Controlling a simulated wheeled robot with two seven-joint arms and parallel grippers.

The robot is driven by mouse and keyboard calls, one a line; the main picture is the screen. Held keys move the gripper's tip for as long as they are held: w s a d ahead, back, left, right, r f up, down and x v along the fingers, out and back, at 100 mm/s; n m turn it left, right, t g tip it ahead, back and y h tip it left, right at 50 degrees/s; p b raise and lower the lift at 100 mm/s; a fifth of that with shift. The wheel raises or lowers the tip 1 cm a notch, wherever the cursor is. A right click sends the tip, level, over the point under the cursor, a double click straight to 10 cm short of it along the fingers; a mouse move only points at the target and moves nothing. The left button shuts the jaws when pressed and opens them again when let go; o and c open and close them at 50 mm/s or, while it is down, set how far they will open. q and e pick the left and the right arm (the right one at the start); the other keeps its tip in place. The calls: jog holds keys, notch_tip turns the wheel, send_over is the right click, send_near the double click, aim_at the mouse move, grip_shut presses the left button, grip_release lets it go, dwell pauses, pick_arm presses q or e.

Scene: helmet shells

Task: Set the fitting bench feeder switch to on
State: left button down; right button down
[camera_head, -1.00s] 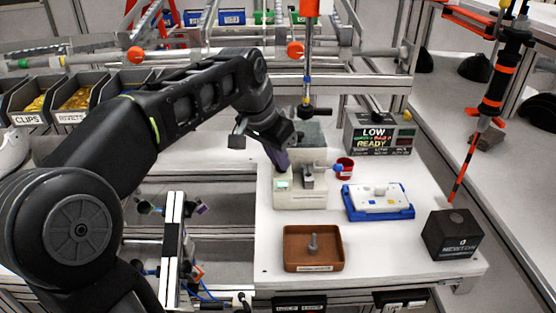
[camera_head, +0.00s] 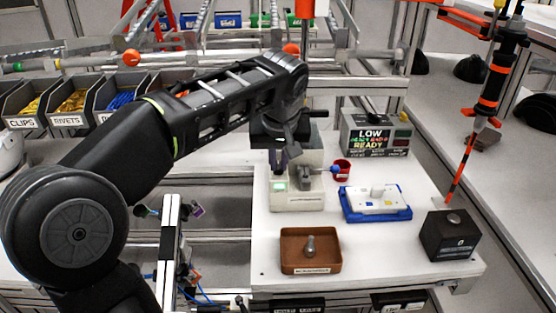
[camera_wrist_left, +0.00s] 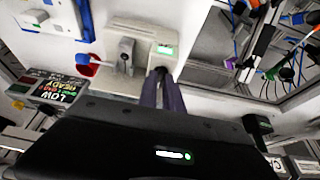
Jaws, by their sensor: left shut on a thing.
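The pale feeder housing (camera_head: 298,202) stands on the white bench, with a small lit green display (camera_head: 278,186) on its front left. My left gripper (camera_head: 279,165) reaches down over its left part. In the left wrist view my gripper's dark purple fingers (camera_wrist_left: 161,76) are close together, with their tips at the housing (camera_wrist_left: 143,35) beside the green display (camera_wrist_left: 165,49). They are shut on a small part there, which appears to be the feeder switch; the fingers hide most of it and its setting cannot be read. My right gripper is not in view.
A grey block with a blue-ended rod (camera_head: 334,169) sits on the housing, near a red cup (camera_head: 342,172). A blue tray with a white plate (camera_head: 376,215), a brown tray (camera_head: 287,265) and a black box (camera_head: 449,242) stand around. A sign box (camera_head: 376,143) is behind.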

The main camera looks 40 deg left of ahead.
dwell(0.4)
pick_arm(q)
jog(key=c, duration=1.8)
grip_release()
jog(key=shift+p+v, duration=0.65)
jog(key=shift+v, duration=3.25)
